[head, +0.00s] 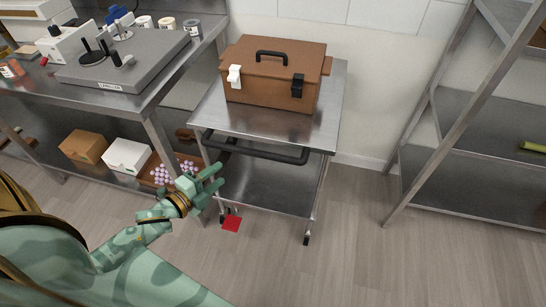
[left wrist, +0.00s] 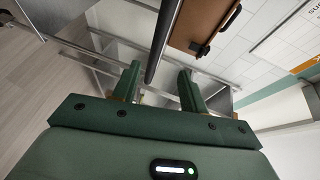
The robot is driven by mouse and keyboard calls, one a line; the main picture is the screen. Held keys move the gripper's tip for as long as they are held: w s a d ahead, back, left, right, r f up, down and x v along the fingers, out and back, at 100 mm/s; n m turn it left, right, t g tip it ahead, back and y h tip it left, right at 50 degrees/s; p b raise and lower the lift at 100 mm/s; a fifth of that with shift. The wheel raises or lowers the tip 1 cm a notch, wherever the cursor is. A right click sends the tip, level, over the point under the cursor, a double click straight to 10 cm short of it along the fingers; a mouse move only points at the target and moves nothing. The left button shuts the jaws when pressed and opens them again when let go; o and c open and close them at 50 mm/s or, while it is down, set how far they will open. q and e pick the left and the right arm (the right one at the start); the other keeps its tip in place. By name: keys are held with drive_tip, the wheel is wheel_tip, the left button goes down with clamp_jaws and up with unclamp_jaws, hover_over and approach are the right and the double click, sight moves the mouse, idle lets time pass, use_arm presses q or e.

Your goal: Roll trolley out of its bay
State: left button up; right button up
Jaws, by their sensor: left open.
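The steel trolley (head: 205,112) stands against the wall between a bench and a rack, with a brown case on its top. Its black push handle (head: 255,150) runs along the near side. My left gripper (head: 217,180) is open just below and in front of the handle's left end. In the left wrist view the black handle bar (left wrist: 163,40) runs down toward the space between the open fingers (left wrist: 158,85); I cannot tell whether it touches them. A red pedal (head: 231,224) shows low at the trolley's left front wheel. My right gripper is out of view.
The brown case (head: 275,75) has a black handle, one white latch and one black latch. A steel bench (head: 150,95) with equipment and boxes stands close on the left. A metal rack (head: 475,180) stands on the right. The floor (head: 350,240) in front is clear.

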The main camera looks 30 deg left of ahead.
sight(246, 154)
use_arm(q)
drive_tip(key=b+x, duration=0.1)
drive_tip(key=x, duration=0.4)
drive_tip(key=b+x, duration=0.2)
drive_tip(key=x, duration=0.3)
drive_tip(key=b+x, duration=0.1)
drive_tip(key=x, duration=0.4)
drive_tip(key=shift+w+a+f, duration=0.2)
drive_tip(key=shift+w+f, duration=0.05)
drive_tip(key=shift+f, duration=0.15)
drive_tip(key=shift+w, duration=0.4)
clamp_jaws()
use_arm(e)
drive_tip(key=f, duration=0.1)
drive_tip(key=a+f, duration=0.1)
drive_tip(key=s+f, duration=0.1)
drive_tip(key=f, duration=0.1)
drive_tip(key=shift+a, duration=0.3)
